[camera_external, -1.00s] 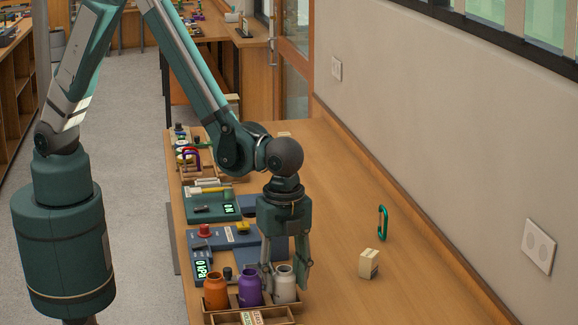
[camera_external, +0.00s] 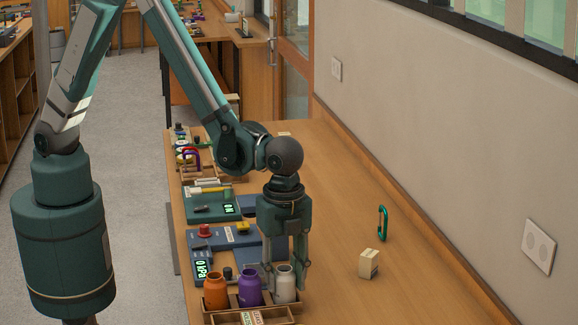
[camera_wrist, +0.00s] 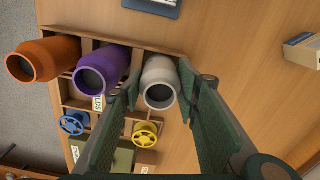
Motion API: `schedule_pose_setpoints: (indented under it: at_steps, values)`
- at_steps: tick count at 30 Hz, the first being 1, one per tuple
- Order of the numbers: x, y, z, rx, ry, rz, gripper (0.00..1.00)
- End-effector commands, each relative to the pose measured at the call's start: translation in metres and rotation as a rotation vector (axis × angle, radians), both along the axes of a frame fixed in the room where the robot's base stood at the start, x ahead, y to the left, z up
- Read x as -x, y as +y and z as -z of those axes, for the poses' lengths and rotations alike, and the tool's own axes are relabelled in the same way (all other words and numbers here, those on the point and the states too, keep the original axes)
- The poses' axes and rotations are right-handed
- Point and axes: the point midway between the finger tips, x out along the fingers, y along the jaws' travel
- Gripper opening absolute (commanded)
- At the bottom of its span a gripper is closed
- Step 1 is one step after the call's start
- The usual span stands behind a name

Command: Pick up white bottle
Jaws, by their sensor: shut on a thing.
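The white bottle (camera_external: 285,285) stands upright in the right end compartment of a wooden rack, beside the purple bottle (camera_external: 249,287) and the orange bottle (camera_external: 216,291). The white bottle (camera_wrist: 160,84) also shows in the wrist view, between my fingertips, with its open mouth towards the camera. My gripper (camera_external: 284,276) points down over the rack, its fingers on either side of the white bottle and shut on it. The bottle's lower part is hidden in the rack. The purple bottle (camera_wrist: 101,70) is close to my left finger in the wrist view.
The wooden rack (camera_wrist: 91,45) also holds a blue valve wheel (camera_wrist: 73,122) and a yellow one (camera_wrist: 145,134). Blue devices (camera_external: 208,268) lie behind the rack. The table's right side is mostly clear.

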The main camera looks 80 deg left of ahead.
Motion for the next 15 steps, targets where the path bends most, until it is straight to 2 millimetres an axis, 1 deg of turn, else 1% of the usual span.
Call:
schedule_pose_setpoints:
  at_steps: [8, 15]
  values:
    - [0.0, 0.0, -0.015, 0.0, 0.0, 0.0, 0.17]
    - [0.0, 0.0, -0.043, 0.0, 0.0, 0.0, 0.17]
